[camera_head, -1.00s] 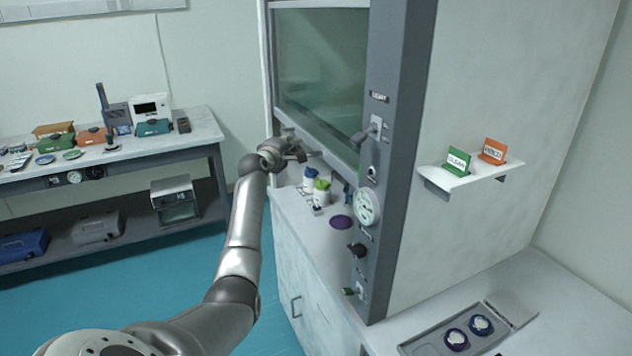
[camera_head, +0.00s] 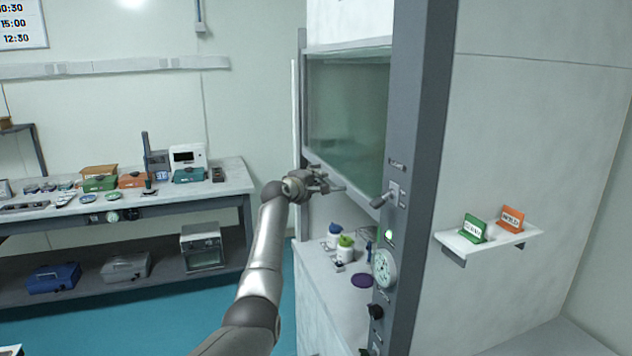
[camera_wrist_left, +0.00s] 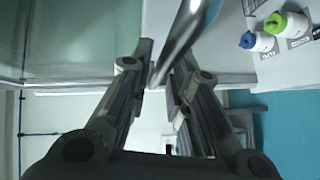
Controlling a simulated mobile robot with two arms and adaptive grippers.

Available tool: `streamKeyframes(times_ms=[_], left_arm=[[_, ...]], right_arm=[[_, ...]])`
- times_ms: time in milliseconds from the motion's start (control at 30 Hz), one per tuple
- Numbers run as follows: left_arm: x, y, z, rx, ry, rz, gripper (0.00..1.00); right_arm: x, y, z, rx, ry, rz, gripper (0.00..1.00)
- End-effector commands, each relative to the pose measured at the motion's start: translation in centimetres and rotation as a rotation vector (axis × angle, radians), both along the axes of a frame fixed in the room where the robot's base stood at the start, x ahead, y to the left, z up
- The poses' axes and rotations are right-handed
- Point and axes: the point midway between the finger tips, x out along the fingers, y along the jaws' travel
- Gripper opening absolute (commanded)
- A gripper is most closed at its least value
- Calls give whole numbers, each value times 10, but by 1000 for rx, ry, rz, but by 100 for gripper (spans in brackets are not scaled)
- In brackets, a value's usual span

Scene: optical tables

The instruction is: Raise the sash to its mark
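The sash (camera_head: 345,105) is a greenish glass pane in the front of the fume hood, with a pale lower rail. It is partly raised, with an open gap between its rail and the worktop. My left gripper (camera_head: 325,183) is at the lower rail. I cannot make out a height mark for the sash. My right gripper is not in view.
The hood's grey post (camera_head: 420,120) carries a switch, a green light and a dial gauge (camera_head: 385,268). Bottles with blue and green caps (camera_head: 345,248) and a purple disc (camera_head: 362,281) stand on the hood worktop. A bench (camera_head: 225,180) with instruments is at left.

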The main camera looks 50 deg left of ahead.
Motion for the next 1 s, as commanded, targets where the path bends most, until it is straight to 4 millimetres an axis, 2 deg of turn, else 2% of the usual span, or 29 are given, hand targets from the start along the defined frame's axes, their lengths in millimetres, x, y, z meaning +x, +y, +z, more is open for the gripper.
streamKeyframes(times_ms=[467,667,1000], left_arm=[[-6,-3,0,1,2,0,21],[-25,-11,2,4,4,0,21],[-67,-30,8,1,3,0,21]], right_arm=[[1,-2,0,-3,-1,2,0],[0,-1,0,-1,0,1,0],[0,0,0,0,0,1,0]])
